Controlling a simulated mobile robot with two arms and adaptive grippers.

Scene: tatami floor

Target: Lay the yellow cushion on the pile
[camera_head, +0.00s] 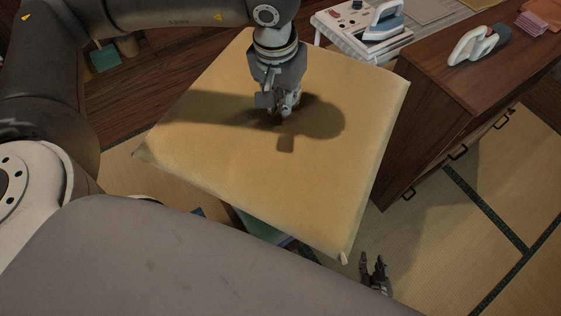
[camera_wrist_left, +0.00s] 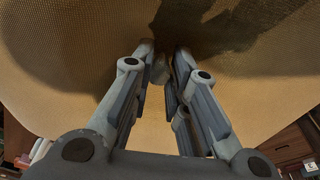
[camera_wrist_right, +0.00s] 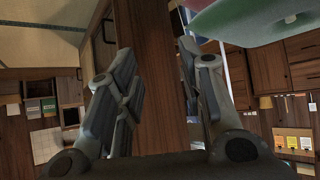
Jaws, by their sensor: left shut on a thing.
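The yellow cushion (camera_head: 330,165) is large, flat and square in the head view. Below the cushion's near edge, part of a pile with a green cushion (camera_head: 262,228) shows; the rest is hidden. The right wrist view shows the pile's green cushion (camera_wrist_right: 245,22) and a pinkish-red one at upper right. My right gripper (camera_head: 374,262) is open and empty, low beside the cushion's near right corner.
A brown wooden cabinet (camera_head: 440,100) with dark handles stands close to the right of the cushion; a white-handled object (camera_head: 472,46) lies on top. Tatami floor (camera_head: 440,250) is clear at lower right.

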